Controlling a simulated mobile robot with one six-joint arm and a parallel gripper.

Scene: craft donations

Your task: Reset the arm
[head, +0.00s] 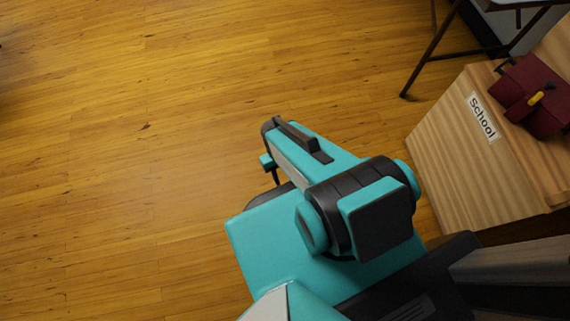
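My teal and black arm fills the lower middle of the head view, folded with its upper links over the wooden floor. The far link points up and to the left. A small teal and dark part under its far end may be part of my gripper (271,168). The rest of that end is hidden behind the link, so its fingers cannot be made out. I see nothing held there.
A wooden box (450,158) labelled "School" stands at the right, with a dark red bag-like item (522,90) with a yellow part on top. A dark metal leg (430,54) stands at the top right. The wooden floor (130,150) at left is clear.

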